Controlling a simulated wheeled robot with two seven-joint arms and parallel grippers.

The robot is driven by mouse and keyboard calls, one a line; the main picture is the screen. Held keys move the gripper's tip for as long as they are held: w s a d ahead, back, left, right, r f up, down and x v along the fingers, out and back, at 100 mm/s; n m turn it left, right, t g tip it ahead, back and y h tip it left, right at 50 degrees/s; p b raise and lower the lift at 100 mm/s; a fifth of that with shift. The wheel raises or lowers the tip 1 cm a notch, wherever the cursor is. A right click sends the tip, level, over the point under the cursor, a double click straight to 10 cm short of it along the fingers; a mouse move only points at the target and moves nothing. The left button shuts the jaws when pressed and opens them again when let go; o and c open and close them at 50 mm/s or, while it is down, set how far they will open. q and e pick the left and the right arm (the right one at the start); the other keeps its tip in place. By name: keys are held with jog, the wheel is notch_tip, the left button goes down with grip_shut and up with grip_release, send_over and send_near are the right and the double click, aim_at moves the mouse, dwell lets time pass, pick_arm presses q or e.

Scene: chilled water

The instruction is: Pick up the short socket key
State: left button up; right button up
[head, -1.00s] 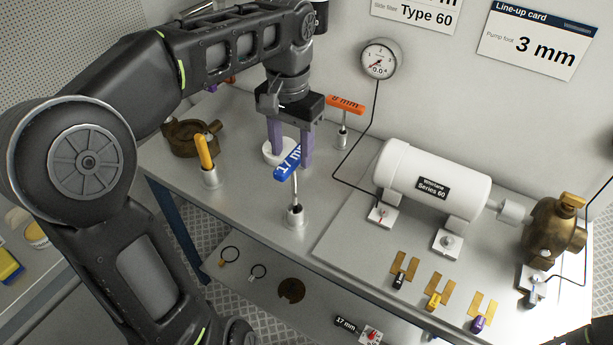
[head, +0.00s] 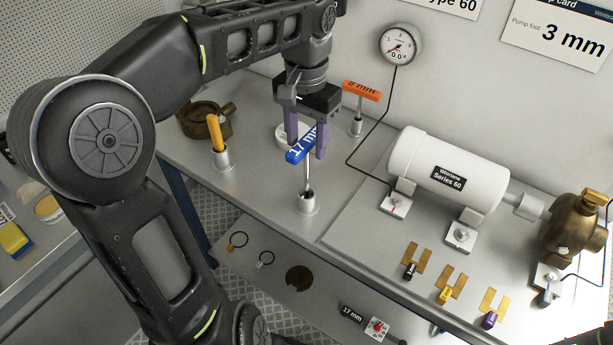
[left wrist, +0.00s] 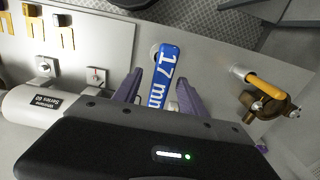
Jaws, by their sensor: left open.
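A socket key with a blue handle marked 17 mm (head: 299,147) stands upright in a metal holder (head: 306,205) on the bench. My left gripper (head: 306,151) points down over it, jaws open, with a purple finger on each side of the blue handle. In the left wrist view the handle (left wrist: 165,75) lies between the fingertips (left wrist: 158,84), nearer the right finger. An orange-handled key marked 8 mm (head: 361,91) stands behind to the right. A yellow-handled key (head: 215,131) stands in a holder to the left. I cannot tell which key is the short one by length.
A white Series 60 motor (head: 445,170) and a brass pump (head: 572,232) stand on the right. A brass housing (head: 198,117) is at the left, and a gauge (head: 398,45) hangs on the wall behind. A lower shelf (head: 265,280) holds rings and a brown disc.

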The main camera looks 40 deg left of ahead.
aim_at(306, 176)
pick_arm(q)
notch_tip(306, 176, down, 5)
jog(key=shift+f+p, duration=0.1)
jog(key=shift+p, duration=0.35)
jog(key=shift+a, duration=0.1)
grip_shut()
dwell(0.6)
dwell(1.0)
